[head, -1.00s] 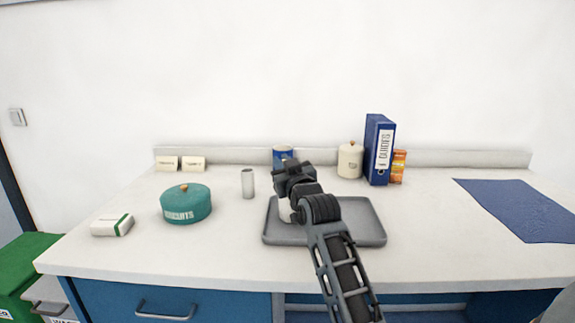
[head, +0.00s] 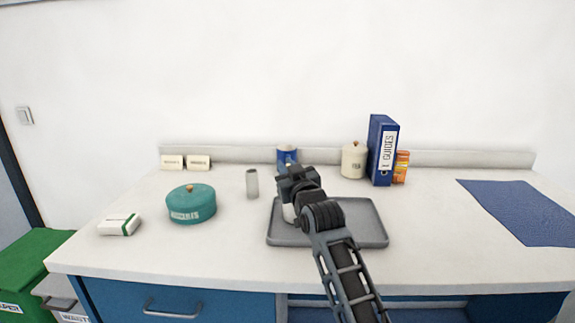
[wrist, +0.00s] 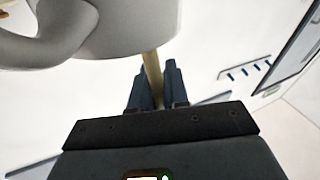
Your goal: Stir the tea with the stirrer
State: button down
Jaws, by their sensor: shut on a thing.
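A grey tray (head: 365,225) lies on the worktop. A white mug (head: 288,213) stands on it, mostly hidden behind my arm. The mug's body and handle fill the upper left of the wrist view (wrist: 120,35). My gripper (head: 293,174) is above the mug in the head view. In the wrist view, its two blue fingers (wrist: 154,82) are shut on a thin pale wooden stirrer (wrist: 152,75). The stirrer's far end disappears at the mug's edge; I cannot tell whether it is inside. The tea is not visible.
A metal cup (head: 252,183), a teal biscuit tin (head: 191,204) and a small white box (head: 119,225) stand to the left. Behind are a blue tin (head: 287,154), cream canister (head: 353,160) and blue binder (head: 381,150). A blue mat (head: 520,211) lies right.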

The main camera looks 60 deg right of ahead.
jog(key=shift+s+d, duration=0.1)
jog(key=shift+s, duration=0.2)
jog(key=shift+r, duration=0.1)
notch_tip(320, 180, up, 9)
jog(key=a+p, duration=0.2)
jog(key=p, duration=0.5)
jog(key=shift+r, duration=0.2)
jog(key=shift+w, duration=0.1)
dwell(1.0)
